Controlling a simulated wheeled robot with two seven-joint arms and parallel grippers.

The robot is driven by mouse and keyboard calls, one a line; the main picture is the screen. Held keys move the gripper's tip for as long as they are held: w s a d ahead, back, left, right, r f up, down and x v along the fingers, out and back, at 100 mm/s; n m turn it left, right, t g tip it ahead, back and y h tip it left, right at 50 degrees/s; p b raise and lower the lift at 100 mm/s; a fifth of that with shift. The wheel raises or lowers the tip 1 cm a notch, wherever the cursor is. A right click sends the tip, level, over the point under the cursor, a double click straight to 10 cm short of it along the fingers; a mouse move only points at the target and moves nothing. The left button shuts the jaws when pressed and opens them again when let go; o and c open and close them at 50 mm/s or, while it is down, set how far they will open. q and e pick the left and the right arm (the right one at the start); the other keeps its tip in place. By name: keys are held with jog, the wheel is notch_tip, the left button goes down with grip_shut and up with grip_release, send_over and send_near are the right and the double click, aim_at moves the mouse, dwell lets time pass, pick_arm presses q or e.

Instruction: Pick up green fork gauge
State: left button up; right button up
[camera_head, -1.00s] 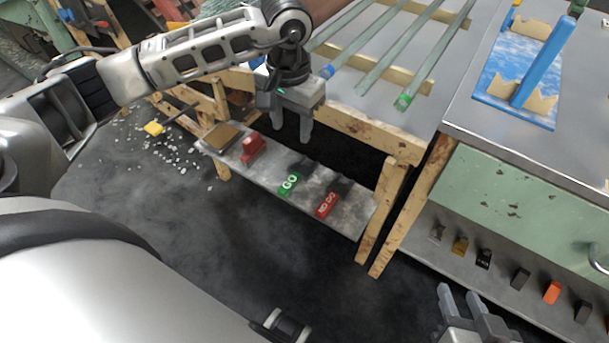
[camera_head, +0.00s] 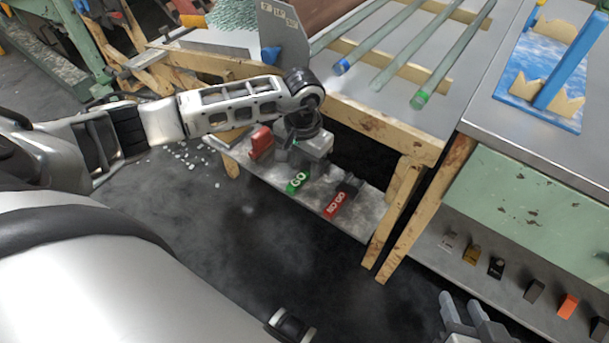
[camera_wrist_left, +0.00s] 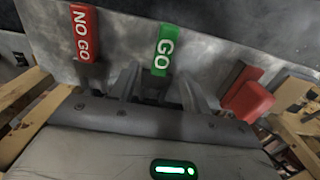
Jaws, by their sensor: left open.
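The green fork gauge (camera_head: 297,182), marked GO, lies on the low grey shelf. In the left wrist view its green handle (camera_wrist_left: 164,50) points away from my gripper, and its dark fork end lies between the fingers. My left gripper (camera_wrist_left: 157,88) is open just above the gauge, with a finger on each side of it. I cannot tell whether they touch it. In the head view the left gripper (camera_head: 302,165) hides the gauge's fork end. My right gripper (camera_head: 461,304) is open and empty at the bottom right, away from the gauge.
A red NO GO gauge (camera_head: 336,205) lies close beside the green one; it also shows in the wrist view (camera_wrist_left: 84,32). A red object (camera_head: 261,143) sits on the shelf's other side. The wooden-framed bench (camera_head: 385,125) with glass tubes overhangs the shelf (camera_head: 355,225).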

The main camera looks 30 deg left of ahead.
aim_at(306, 173)
pick_arm(q)
jog(key=shift+f, duration=1.4)
grip_shut()
